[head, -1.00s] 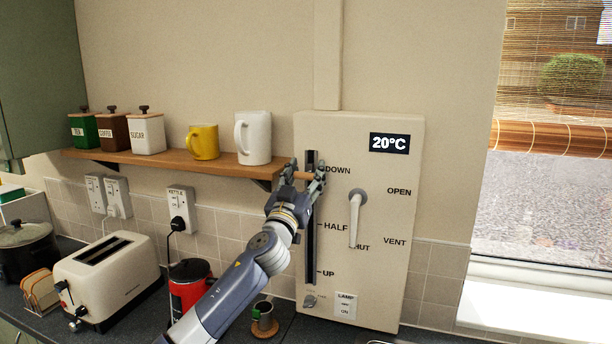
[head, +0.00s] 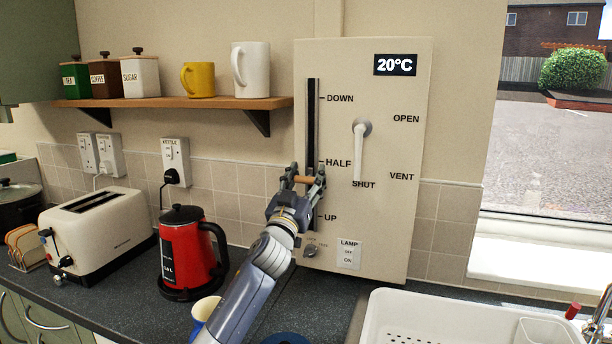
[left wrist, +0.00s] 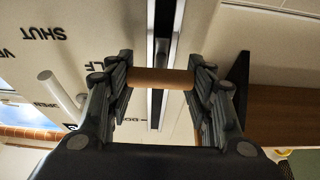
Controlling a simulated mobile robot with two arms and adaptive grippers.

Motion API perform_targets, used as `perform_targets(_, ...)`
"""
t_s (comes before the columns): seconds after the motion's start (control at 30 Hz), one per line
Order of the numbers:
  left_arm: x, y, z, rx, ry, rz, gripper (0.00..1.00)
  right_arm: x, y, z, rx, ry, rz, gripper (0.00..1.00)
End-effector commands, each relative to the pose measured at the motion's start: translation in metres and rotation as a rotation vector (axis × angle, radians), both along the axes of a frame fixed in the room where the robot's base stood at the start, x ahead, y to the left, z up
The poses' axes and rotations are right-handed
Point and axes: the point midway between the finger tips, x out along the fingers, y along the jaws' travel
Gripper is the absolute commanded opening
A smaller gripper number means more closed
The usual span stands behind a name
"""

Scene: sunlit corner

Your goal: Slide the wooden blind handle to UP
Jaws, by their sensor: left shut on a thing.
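The wooden blind handle (head: 304,180) is a short brown bar on a dark vertical slot (head: 313,120) in the cream wall panel (head: 385,235). It sits a little below the HALF mark (head: 339,163) and above the UP mark (head: 330,217). My left gripper (head: 306,179) is shut on it, a finger at each end. In the left wrist view the handle (left wrist: 160,78) lies crosswise between the fingers, in front of the slot (left wrist: 162,50). My right gripper is not in view. The window (head: 545,130) shows no blind slats in its visible part.
A white lever (head: 359,150) stands out right of the slot, pointing at SHUT. A small knob (head: 310,251) and lamp switch (head: 348,254) are below. A shelf (head: 180,102) with mugs and canisters is left. A red kettle (head: 187,250) and toaster (head: 98,235) stand on the counter.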

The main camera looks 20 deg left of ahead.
Motion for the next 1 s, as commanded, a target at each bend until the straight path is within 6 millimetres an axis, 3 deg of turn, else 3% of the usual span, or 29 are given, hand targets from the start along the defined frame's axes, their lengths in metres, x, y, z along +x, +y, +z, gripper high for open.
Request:
perform_targets(0.03,0.001,0.0,-0.013,-0.003,0.003,0.0,0.06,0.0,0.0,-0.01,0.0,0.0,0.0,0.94)
perform_targets(0.23,0.0,0.0,-0.026,-0.001,0.002,0.001,0.06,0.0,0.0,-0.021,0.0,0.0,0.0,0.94)
perform_targets(0.77,0.0,0.0,-0.029,0.0,0.001,0.001,0.06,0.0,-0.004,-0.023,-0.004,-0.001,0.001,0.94)
perform_targets(0.8,0.0,0.0,-0.029,0.0,0.001,0.001,0.57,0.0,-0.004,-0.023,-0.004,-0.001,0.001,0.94)
perform_targets(0.87,0.0,0.0,-0.029,0.0,0.0,0.001,0.7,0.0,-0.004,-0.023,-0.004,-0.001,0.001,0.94)
perform_targets(1.0,0.0,0.0,-0.029,0.0,0.0,0.001,0.7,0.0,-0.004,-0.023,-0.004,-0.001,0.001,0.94)
